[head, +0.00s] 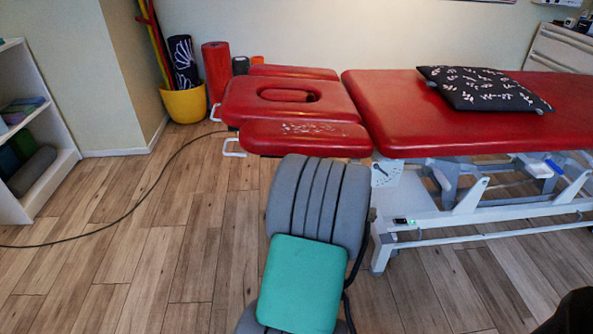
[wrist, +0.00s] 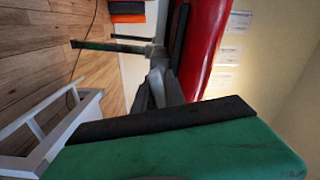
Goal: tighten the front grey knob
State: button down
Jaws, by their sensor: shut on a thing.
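The red treatment table (head: 450,115) has a split head section, with its near red armrest pad (head: 305,138) at the front. In the head view my grey and teal arm reaches toward the table's underside by this pad and hides my gripper and any knob there. In the wrist view my gripper (wrist: 158,92) shows as dark fingers shut on a small grey knob (wrist: 157,72). The knob is beside the red padding's edge (wrist: 203,45). The fingers cover part of the knob, so its full shape and how far it is turned cannot be told.
White handles (head: 233,146) stick out from the head section. A black cable (head: 140,200) crosses the floor at left. A yellow bin (head: 185,103) and rolled mats stand at the wall, a white shelf (head: 40,180) at far left. The left floor is otherwise clear.

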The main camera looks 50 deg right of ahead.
jog(key=shift+f+m+p, duration=0.1)
jog(key=shift+m+p, duration=0.5)
jog(key=shift+m, duration=1.3)
jog(key=c, duration=1.5)
grip_release()
jog(key=shift+o, duration=0.2)
jog(key=b+v, duration=0.1)
jog(key=v, duration=0.7)
jog(key=shift+b, duration=0.4)
jog(key=shift+s+d, duration=0.1)
